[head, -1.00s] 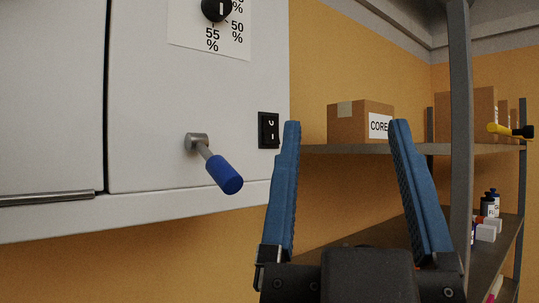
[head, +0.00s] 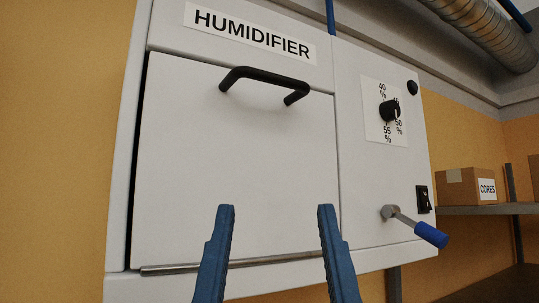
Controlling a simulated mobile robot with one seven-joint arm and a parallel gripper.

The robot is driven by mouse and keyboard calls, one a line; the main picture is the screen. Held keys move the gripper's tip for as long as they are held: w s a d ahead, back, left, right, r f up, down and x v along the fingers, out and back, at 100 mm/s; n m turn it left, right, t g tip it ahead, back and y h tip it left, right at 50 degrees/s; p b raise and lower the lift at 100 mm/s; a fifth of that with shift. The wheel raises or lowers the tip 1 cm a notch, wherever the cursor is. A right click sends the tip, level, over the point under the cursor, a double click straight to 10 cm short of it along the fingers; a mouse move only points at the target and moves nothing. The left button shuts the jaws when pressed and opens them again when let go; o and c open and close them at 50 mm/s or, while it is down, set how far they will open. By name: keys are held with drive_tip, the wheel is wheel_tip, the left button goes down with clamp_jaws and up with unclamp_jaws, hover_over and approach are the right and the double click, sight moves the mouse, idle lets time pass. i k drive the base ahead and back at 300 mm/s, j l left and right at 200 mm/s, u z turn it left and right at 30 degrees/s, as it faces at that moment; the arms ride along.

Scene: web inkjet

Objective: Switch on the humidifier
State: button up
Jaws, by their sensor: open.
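The humidifier (head: 300,170) is a white wall cabinet with a large door on its left and a narrow control panel on its right. A black rocker switch (head: 423,199) sits low on the panel's right edge. A lever with a blue grip (head: 430,235) sticks out just below and left of the switch. A black dial (head: 390,110) is higher on the panel, with percent marks around it. My gripper (head: 276,207) is open and empty in front of the lower door, left of the lever and switch.
A black handle (head: 265,82) juts from the door's top. A small black knob (head: 412,88) is at the panel's upper right. A shelf (head: 500,210) at the right holds a box marked CORES (head: 467,187). A metal duct (head: 487,30) runs overhead.

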sight(426, 204)
drive_tip(key=l+u, duration=0.35)
drive_tip(key=l, duration=1.35)
drive_tip(key=i+j, duration=0.2)
drive_tip(key=i, duration=0.2)
